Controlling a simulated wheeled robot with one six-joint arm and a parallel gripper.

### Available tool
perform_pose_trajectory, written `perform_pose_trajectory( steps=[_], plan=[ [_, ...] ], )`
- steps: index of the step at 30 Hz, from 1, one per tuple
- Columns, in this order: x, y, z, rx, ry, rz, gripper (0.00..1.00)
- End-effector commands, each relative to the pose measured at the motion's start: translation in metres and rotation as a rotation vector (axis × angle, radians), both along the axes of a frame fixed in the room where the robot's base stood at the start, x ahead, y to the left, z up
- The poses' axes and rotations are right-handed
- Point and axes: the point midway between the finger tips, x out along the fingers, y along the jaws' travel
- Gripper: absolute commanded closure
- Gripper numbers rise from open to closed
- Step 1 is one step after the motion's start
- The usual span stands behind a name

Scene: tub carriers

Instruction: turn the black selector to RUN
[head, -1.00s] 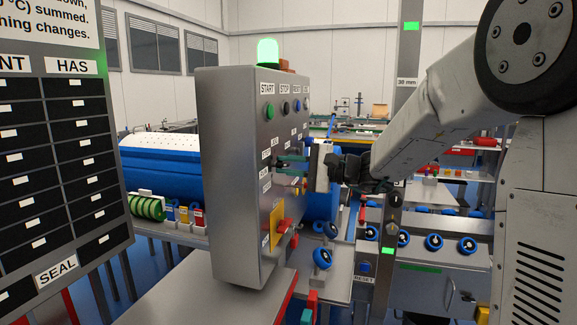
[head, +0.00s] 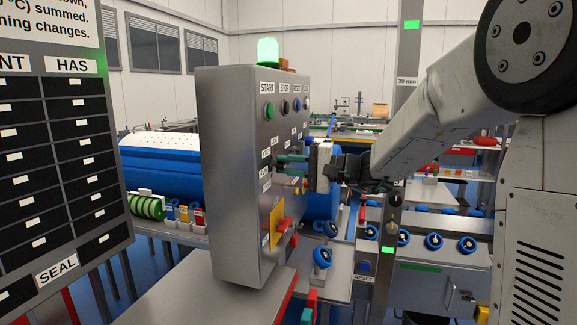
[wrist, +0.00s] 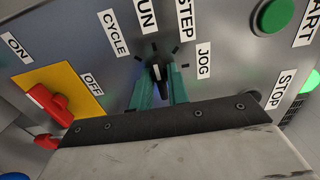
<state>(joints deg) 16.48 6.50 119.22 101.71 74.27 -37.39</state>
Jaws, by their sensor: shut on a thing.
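The black selector (wrist: 157,67) sits on the grey control box's face in the wrist view, ringed by the labels CYCLE, RUN, STEP and JOG. RUN is partly cut off at the top edge. My gripper (wrist: 159,78) has its green fingers on either side of the selector and is shut on it. The selector's pointer faces the upper side of the dial, around RUN and STEP; I cannot tell exactly which mark it meets. In the head view my gripper (head: 290,166) reaches the box from the right, and the selector is mostly hidden there.
The control box (head: 232,180) carries START and STOP buttons above and a red switch (wrist: 50,103) on a yellow plate (wrist: 62,92), labelled ON and OFF. A green lamp (head: 268,50) glows on top. A metal post (head: 385,230) stands right of the box.

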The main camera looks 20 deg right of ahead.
Motion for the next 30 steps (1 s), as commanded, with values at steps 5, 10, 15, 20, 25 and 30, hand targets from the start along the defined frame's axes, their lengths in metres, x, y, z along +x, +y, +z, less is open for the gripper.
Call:
perform_pose_trajectory(
  steps=[5,10,15,20,25,30],
  plan=[
    [0.0,0.0,-0.001,0.0,0.002,0.0,0.64],
    [0.0,0.0,-0.001,0.0,0.001,0.0,0.64],
    [-0.007,-0.01,-0.001,-0.001,0.002,-0.002,0.64],
    [-0.023,-0.033,-0.001,0.0,0.001,-0.004,0.64],
    [-0.038,-0.054,-0.001,-0.001,0.002,-0.003,0.64],
    [-0.046,-0.063,-0.001,0.0,0.001,-0.001,0.64]
  ],
)
